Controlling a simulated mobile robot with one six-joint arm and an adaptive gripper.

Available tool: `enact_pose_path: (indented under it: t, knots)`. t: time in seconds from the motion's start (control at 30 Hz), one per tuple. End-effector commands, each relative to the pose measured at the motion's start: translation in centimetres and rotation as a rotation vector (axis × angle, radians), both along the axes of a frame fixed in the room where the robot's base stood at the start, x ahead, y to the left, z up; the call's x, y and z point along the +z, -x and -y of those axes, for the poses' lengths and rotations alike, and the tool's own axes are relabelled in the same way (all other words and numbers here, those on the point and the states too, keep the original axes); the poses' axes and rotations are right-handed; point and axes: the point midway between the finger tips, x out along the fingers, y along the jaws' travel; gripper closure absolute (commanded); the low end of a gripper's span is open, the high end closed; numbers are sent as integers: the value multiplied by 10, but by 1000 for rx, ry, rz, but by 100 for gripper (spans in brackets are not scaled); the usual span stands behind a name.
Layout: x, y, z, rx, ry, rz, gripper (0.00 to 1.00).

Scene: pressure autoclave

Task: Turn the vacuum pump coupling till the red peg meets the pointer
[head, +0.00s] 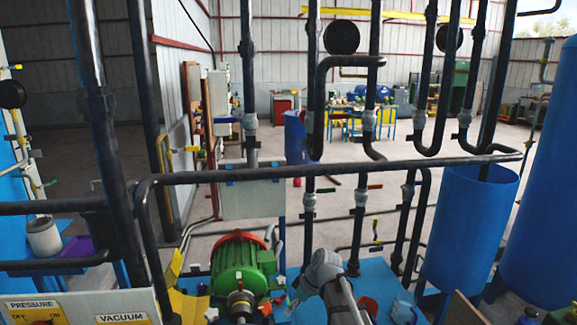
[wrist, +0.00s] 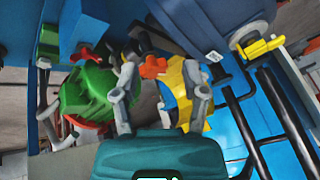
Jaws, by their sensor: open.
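The green motor (head: 240,262) with a red rear cover stands at the lower middle of the head view. The metallic coupling (head: 240,301) sticks out of its near end. In the wrist view the green motor (wrist: 88,95) lies left of my gripper (wrist: 160,72). My gripper's two grey fingers are spread apart. An orange-red part (wrist: 153,67) shows between the fingertips; I cannot tell whether it is the red peg or whether a finger touches it. A yellow part (wrist: 178,92) lies behind the right finger. I cannot make out the pointer.
A panel marked PRESSURE and VACUUM (head: 85,309) stands at the lower left. Dark pipes (head: 330,172) cross in front at mid-height and rise on both sides. Blue tanks (head: 468,225) stand at the right. Open floor lies behind the pipes.

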Motion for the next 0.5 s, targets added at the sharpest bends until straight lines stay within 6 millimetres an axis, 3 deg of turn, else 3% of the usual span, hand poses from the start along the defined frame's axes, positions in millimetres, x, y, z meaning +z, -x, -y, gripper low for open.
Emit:
enact_pose_path:
  t: [0.03,0.3,0.5]
  knots:
    - [-3,13,14,-67,38,-23,43]
    - [-17,53,82,-469,241,-129,43]
    - [-21,75,118,-700,339,-159,43]
